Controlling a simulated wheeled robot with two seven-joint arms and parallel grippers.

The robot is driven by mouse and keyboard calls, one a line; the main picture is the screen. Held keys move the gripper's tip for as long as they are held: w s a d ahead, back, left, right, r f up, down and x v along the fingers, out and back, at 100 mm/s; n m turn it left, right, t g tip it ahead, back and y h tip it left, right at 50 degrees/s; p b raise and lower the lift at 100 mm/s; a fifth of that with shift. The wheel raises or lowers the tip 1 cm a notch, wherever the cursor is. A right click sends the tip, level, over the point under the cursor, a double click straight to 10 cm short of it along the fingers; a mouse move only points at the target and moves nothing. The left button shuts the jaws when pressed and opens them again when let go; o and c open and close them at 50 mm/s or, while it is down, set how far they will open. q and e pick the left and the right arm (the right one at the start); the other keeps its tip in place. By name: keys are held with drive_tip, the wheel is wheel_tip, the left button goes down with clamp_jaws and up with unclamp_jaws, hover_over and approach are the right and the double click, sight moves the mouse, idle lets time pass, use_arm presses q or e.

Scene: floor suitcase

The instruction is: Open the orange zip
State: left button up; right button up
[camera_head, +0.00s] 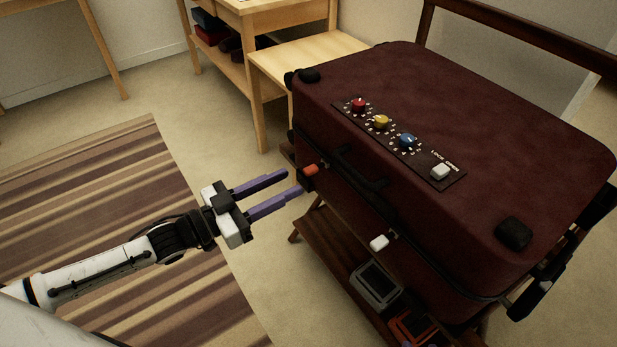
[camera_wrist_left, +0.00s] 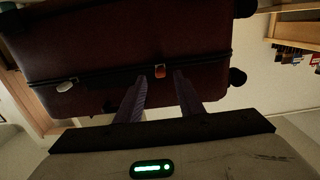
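The orange zip pull (camera_head: 311,170) sits on the near side of the dark red suitcase (camera_head: 470,120), at the left end of its zip line. It also shows in the left wrist view (camera_wrist_left: 160,71), between and beyond my fingertips. My left gripper (camera_head: 294,182) is open and empty, with its purple fingers pointing at the zip pull and a little short of it. In the left wrist view the two fingers (camera_wrist_left: 160,78) stand apart. A white zip pull (camera_head: 379,242) sits farther right on the same seam. My right gripper is not in view.
The suitcase top has red (camera_head: 359,105), yellow (camera_head: 381,121) and blue (camera_head: 407,141) dials and a white button (camera_head: 440,172). The suitcase lies on a wooden rack (camera_head: 335,245) with devices on its lower shelf. A striped rug (camera_head: 110,200) covers open floor at left.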

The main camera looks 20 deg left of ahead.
sight(308, 173)
use_arm(q)
drive_tip(key=b+x, duration=0.1)
drive_tip(key=x, duration=0.6)
clamp_jaws()
